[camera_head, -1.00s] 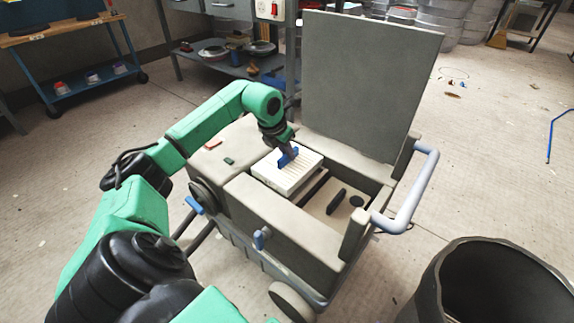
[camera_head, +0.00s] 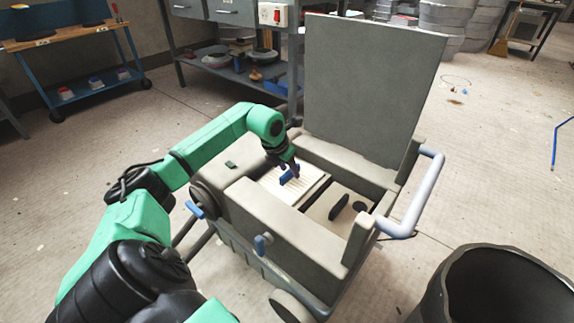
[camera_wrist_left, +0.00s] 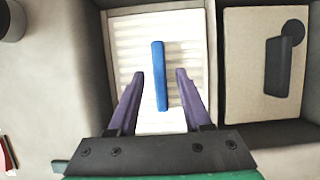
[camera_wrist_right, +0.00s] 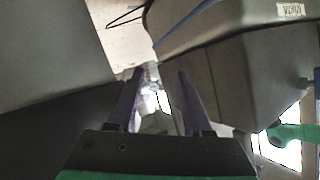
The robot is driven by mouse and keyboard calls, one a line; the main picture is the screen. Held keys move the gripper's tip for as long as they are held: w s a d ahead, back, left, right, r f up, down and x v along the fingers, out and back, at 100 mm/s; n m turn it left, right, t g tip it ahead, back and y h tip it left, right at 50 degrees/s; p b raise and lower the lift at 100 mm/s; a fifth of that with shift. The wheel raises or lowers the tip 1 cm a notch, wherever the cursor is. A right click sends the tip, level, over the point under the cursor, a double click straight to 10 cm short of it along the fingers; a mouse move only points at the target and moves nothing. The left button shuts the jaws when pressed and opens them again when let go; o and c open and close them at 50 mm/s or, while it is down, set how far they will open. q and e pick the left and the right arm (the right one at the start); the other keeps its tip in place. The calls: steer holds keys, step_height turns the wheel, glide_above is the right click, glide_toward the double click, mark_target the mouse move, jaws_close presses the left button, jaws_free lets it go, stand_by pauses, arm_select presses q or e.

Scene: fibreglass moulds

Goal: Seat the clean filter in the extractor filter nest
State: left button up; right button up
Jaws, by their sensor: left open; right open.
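The clean filter (camera_head: 307,188) is a white pleated block with a blue handle (camera_head: 289,175). It lies low and flat in the left bay of the open extractor (camera_head: 290,240). In the left wrist view the filter (camera_wrist_left: 132,45) sits inside the nest's pale rim (camera_wrist_left: 212,50), square to it. My left gripper (camera_head: 290,167) is above the filter, open, with one finger on each side of the handle (camera_wrist_left: 159,60) and gaps on both sides. My right gripper (camera_wrist_right: 160,71) is open and empty beside dark surfaces, and does not show in the head view.
The extractor's raised lid (camera_head: 370,85) stands behind the bays. The right bay holds a beige panel (camera_wrist_left: 250,95) with a black handle. A grey push rail (camera_head: 415,205) is at right. A dark bin (camera_head: 500,285) stands at front right.

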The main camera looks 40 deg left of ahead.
arm_select(q)
steer(key=p+v, duration=0.2)
steer(key=v, duration=1)
steer(key=shift+w, duration=0.1)
